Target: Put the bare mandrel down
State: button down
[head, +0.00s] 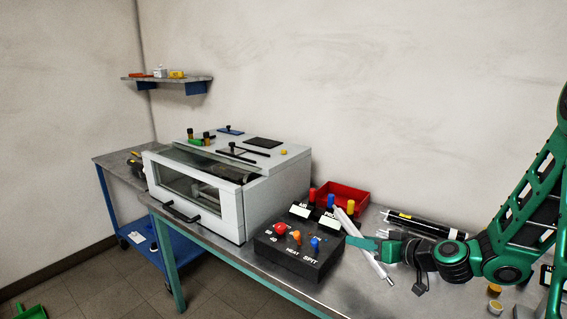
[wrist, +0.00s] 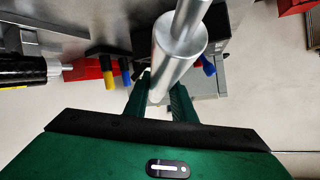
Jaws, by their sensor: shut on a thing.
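The bare mandrel (head: 371,261) is a smooth silver rod with a thicker middle and a thinner end. My gripper (head: 366,244) is shut on it beside the control box, and the rod slants from upper left to lower right in the head view. In the wrist view the mandrel (wrist: 176,60) stands between the two green fingers of my gripper (wrist: 160,88), with its thin end running out of the top of the picture. It appears held above the metal bench (head: 345,300); I cannot tell how high.
A black control box (head: 290,262) with coloured knobs stands left of the mandrel. A white oven-like machine (head: 228,185) is farther left. A red bin (head: 345,197) and a black roll with a yellow band (head: 425,222) lie behind. Small round pots (head: 494,290) are at right.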

aim_at(384, 273)
jog(key=w+d+m+t+h, duration=0.2)
jog(key=w+d+m+h, duration=0.1)
jog(key=w+d, duration=0.2)
jog(key=shift+d+m+h, duration=0.3)
jog(key=shift+d+h, duration=0.1)
jog(key=shift+d, duration=0.65)
jog(key=shift+w, duration=0.1)
jog(key=s+a+n+y, duration=0.1)
jog(key=s+a, duration=0.1)
jog(key=s+a+n+g+y, duration=0.1)
jog(key=s+a+n+y, duration=0.1)
jog(key=a, duration=0.1)
jog(key=s+a+n+g+y, duration=0.1)
jog(key=s+a, duration=0.1)
jog(key=a, duration=0.1)
jog(key=shift+s+a+r+y, duration=0.15)
jog(key=shift+r+y, duration=0.05)
jog(key=shift+y, duration=0.1)
jog(key=s+a+r+n+g+y, duration=0.3)
jog(key=s+a, duration=0.4)
jog(key=s, duration=0.3)
jog(key=n+g+y, duration=0.1)
jog(key=n+g, duration=0.1)
jog(key=shift+a+r+n+g, duration=0.3)
jog(key=shift+a+r+n, duration=0.05)
jog(key=shift+r+n, duration=0.05)
